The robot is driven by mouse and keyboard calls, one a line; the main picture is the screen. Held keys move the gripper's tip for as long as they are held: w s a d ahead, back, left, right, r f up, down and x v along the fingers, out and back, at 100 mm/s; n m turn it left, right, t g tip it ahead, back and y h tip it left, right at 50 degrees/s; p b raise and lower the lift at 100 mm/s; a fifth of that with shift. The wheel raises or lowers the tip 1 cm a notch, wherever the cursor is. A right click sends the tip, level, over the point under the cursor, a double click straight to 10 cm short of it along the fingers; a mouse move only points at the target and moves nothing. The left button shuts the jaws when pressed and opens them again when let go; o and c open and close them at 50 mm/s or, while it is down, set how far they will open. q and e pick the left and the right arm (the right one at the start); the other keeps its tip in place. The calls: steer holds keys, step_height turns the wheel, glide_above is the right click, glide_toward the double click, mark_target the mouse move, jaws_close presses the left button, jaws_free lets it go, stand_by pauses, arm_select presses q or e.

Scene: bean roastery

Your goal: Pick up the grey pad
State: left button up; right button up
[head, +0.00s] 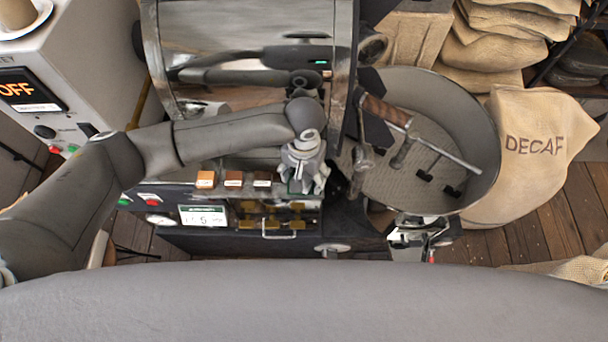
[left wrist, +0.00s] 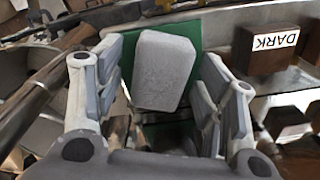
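The grey pad (left wrist: 165,70) is a pale, rounded block in the left wrist view, lying against a green surface (left wrist: 165,137). My left gripper (left wrist: 164,62) is open, with one finger on each side of the pad. Green shows between the pad and each finger, so neither finger appears to touch it. In the head view my left gripper (head: 306,189) points down over the front ledge of the roaster, at the right end of a row of blocks. It hides the pad there. My right gripper is in neither view.
Left of the gripper stand a dark brown block (head: 262,177), a brown block (head: 234,177) and an orange block (head: 206,177). A round cooling tray (head: 484,192) stands to the right, with a DECAF sack (head: 533,150) beside it. The roaster drum (head: 250,30) is behind.

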mark_target(305, 176)
arm_select(q)
steer(key=c, duration=0.8)
steer(key=shift+o, duration=0.2)
steer(key=shift+r, duration=0.15)
steer(key=shift+r+b, duration=0.3)
steer(key=shift+b, duration=0.05)
step_height(305, 176, up, 2)
steer(key=shift+s+d+r+b, duration=0.1)
steer(key=shift+r+b, duration=0.1)
steer(key=shift+b, duration=0.3)
steer(key=s+d+r+b, duration=0.2)
steer(key=s+d+r, duration=0.2)
steer(key=s+r, duration=0.75)
steer(key=w+a+f+n+b, duration=0.1)
steer(key=w+a+n, duration=0.1)
steer(key=a, duration=0.9)
steer(key=w+a+n+b, duration=0.2)
steer(key=w+a, duration=0.3)
steer(key=a, duration=0.7)
steer(key=shift+w+f+n, duration=0.25)
steer(key=shift+f+n, duration=0.05)
steer(key=shift+f, duration=0.1)
